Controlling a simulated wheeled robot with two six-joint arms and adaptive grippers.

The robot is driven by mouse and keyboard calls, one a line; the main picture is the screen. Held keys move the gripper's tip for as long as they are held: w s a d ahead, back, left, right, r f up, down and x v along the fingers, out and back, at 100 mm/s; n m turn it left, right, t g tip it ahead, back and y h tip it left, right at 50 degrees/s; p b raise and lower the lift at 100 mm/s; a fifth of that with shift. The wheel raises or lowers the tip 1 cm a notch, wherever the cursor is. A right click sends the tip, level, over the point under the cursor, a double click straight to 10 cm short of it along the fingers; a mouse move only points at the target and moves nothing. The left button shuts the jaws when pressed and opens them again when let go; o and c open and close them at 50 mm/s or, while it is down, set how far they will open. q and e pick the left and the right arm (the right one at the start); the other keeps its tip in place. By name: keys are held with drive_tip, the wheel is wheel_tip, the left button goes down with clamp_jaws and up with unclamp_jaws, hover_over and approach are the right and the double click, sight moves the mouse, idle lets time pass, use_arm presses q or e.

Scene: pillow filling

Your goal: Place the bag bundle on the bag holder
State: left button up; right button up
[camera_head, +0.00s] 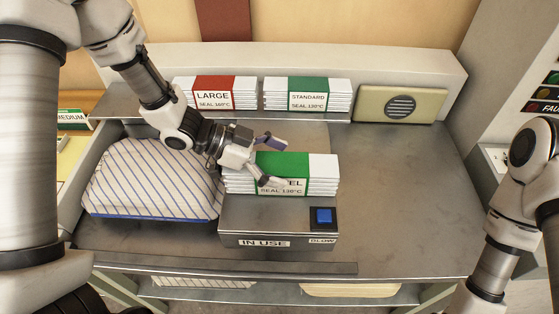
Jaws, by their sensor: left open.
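A white bag bundle with a green band (298,160) lies flat on top of the grey bag holder marked "IN USE" (232,213). Its label is partly hidden by a finger; "EL" and "SEAL 130°C" can be read. My left gripper (281,163) is open at the bundle's back left part. One finger shows above its back edge and the other in front of its label. I cannot tell whether the fingers touch it. My right arm (510,210) is at the right edge, with its gripper out of view.
LARGE (213,92) and STANDARD (306,95) bundles lie on the back shelf beside a speaker box (400,104). A striped pillow (150,182) is left of the holder. A blue button (323,217) is on the holder. The table's right side is clear.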

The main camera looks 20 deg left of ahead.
use_arm(q)
drive_tip(key=shift+r, duration=0.25)
drive_tip(key=p+v, duration=0.1)
drive_tip(key=v, duration=0.5)
drive_tip(key=shift+r+p, duration=0.2)
drive_tip(key=shift+p, duration=0.15)
drive_tip(key=p+v, duration=0.3)
drive_tip(key=v, duration=0.2)
drive_tip(key=shift+d+r, duration=0.1)
drive_tip(key=shift+s+a+p, duration=0.2)
drive_tip(key=shift+a+p, duration=0.15)
drive_tip(key=shift+a, duration=0.1)
idle(1.0)
